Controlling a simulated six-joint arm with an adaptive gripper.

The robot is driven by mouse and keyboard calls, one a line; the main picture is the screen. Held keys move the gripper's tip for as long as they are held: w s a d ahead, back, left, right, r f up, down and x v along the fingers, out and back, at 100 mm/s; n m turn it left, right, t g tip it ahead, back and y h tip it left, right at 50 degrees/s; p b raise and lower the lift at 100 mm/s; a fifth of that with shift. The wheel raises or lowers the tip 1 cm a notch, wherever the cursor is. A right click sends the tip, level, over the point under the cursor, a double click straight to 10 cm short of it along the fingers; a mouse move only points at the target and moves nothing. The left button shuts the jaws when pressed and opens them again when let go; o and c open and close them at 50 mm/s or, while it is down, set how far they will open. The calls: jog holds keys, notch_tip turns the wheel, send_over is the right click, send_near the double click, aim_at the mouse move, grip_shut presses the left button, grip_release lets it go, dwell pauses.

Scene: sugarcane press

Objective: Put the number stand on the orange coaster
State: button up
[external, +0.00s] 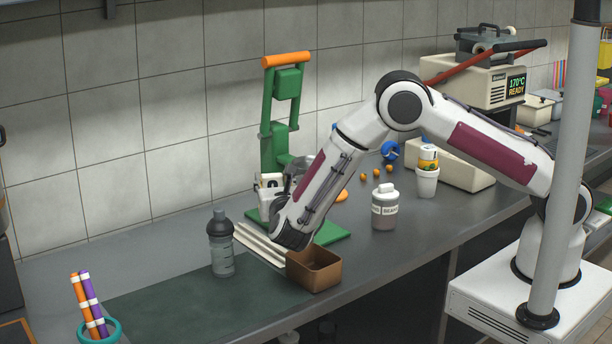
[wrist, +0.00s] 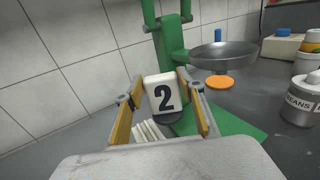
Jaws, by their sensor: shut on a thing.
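The number stand (wrist: 164,95) is a white block with a black 2 on a dark base. In the wrist view it sits between the two fingers of my gripper (wrist: 163,104), which is shut on it. In the external view the stand (external: 271,181) shows partly behind my wrist, in front of the green press. The orange coaster (wrist: 219,82) is a flat disc beyond and to the right of the stand in the wrist view. In the external view only part of the coaster (external: 341,196) shows, just right of my forearm.
The green press (external: 282,120) stands behind my gripper, with a metal pan (wrist: 222,54) near it. A brown box (external: 314,270), a bottle (external: 221,245), white sticks (external: 258,243) and a beans jar (external: 384,208) stand around. Small orange balls lie farther right.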

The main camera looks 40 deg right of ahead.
jog(key=s+d+f+m+g+h, duration=0.1)
jog(key=s+d+f+h, duration=0.1)
jog(key=d, duration=0.6)
jog(key=s+d+f+m+g+h, duration=0.2)
jog(key=d+f, duration=0.1)
jog(key=d, duration=0.5)
jog(key=x, duration=1.6)
jog(key=shift+w+d, duration=0.2)
jog(key=shift+d, duration=0.1)
jog(key=shift+w+d+r, duration=0.1)
jog(key=shift+w+d+f, duration=0.15)
jog(key=shift+w+f, duration=0.05)
jog(key=shift+f, duration=0.65)
jog(key=shift+w+d+f, duration=0.15)
jog(key=shift+d+f, duration=0.05)
jog(key=shift+f, duration=0.65)
jog(key=shift+f, duration=0.25)
